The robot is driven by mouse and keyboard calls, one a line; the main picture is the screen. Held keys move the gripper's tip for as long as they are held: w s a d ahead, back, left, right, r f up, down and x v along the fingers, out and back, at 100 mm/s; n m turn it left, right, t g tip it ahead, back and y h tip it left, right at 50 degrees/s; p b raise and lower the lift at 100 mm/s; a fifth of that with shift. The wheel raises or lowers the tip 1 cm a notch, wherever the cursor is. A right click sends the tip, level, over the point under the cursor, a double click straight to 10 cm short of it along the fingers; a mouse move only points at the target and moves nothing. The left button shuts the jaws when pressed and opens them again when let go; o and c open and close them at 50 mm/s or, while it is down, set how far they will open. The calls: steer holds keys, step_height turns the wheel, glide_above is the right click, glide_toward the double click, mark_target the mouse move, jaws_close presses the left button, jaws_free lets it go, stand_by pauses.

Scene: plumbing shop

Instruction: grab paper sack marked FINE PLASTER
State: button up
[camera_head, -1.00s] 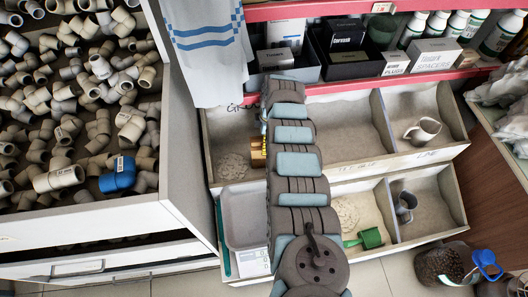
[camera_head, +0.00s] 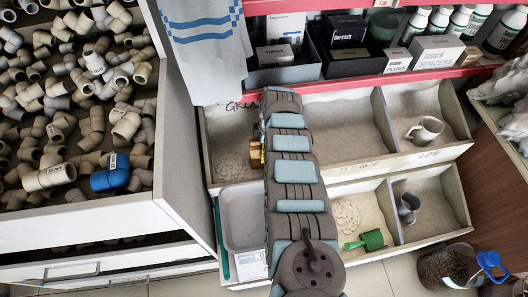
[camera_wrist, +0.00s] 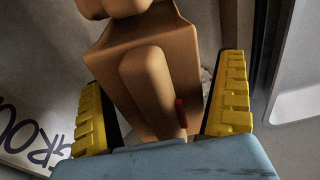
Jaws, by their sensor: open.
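My gripper (camera_wrist: 161,85) is open in the wrist view, with a yellow finger pad on each side. A brown, smooth-sided object (camera_wrist: 150,85) with a rounded ridge and a small red mark stands between the fingers, close to the palm. No wording shows on it, so I cannot tell whether it is the FINE PLASTER sack. In the head view, my arm hides most of this spot; only a small yellow and brown patch (camera_head: 257,150) shows at its left edge, over the left upper bin. No lettering reading FINE PLASTER is legible in either view.
Divided bins of pale powder (camera_head: 340,125) lie around the arm, one holding a metal jug (camera_head: 425,130). A grey tray (camera_head: 242,215) and green scoop (camera_head: 367,240) are near the front. A red-edged shelf (camera_head: 330,85) and hanging towel (camera_head: 207,50) are behind. Pipe fittings fill the left drawer.

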steer(key=shift+f, duration=0.2)
steer(key=shift+c, duration=0.3)
steer(key=c, duration=1.3)
steer(key=shift+r, duration=0.15)
